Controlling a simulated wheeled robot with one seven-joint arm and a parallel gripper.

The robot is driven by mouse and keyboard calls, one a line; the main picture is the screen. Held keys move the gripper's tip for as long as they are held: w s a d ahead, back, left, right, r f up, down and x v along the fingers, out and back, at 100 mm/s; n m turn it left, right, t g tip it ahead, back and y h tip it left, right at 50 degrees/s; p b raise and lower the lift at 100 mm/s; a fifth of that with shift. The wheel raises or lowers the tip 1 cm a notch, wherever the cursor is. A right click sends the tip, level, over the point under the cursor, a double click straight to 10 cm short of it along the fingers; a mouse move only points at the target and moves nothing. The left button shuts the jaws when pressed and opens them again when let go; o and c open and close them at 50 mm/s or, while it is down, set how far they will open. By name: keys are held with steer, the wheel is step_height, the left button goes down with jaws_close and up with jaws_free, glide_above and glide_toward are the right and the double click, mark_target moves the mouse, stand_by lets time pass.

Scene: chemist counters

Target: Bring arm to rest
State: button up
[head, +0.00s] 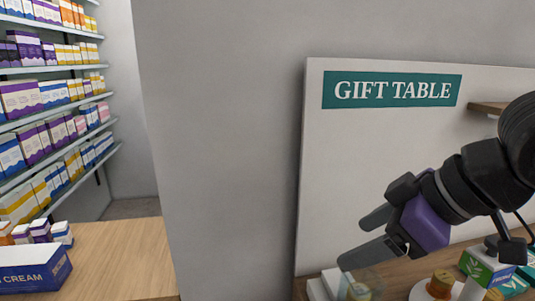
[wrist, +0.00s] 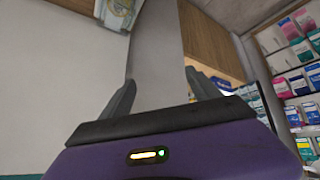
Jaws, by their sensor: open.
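My gripper (head: 364,238) shows at the lower right of the head view, at the end of my dark arm, above the wooden table. Its two dark fingers are spread apart with nothing between them. The gripper points down and to the left in the head view.
A white board with a "GIFT TABLE" sign (head: 392,90) stands behind the arm. Amber jars (head: 440,285) and a green-and-white box (head: 485,266) are on the table below. A wooden counter (head: 120,255) with a CREAM box (head: 35,275) and stocked shelves (head: 50,95) are left.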

steer(key=w+a+r+m+t+y, duration=0.2)
steer(key=w+a+r+t+y, duration=0.35)
steer(key=r, duration=0.45)
steer(key=d+r+m+t, duration=0.2)
steer(key=d+m+t, duration=0.25)
steer(key=t, duration=0.35)
steer(key=s+d+f+m+t+h, duration=0.2)
steer(key=s+d+f+m+h, duration=0.4)
steer(key=f, duration=0.3)
steer(key=s+d+f+m+t+h, duration=0.1)
steer(key=s+d+f+m+h, duration=0.2)
steer(key=s+f+m+h, duration=0.4)
steer(key=s+a+f+n+g+y, duration=0.1)
steer(key=s+f+n+g, duration=0.2)
steer(key=s+f, duration=0.8)
steer(key=s+a+f+n+g+y, duration=0.1)
steer(key=s+f+n+g, duration=0.3)
steer(key=s+f, duration=0.6)
steer(key=s+n, duration=0.1)
steer(key=s, duration=0.4)
steer(key=shift+s+a+f, duration=0.3)
steer(key=shift+a+f, duration=0.05)
steer(key=shift+f, duration=0.05)
steer(key=shift+n, duration=0.25)
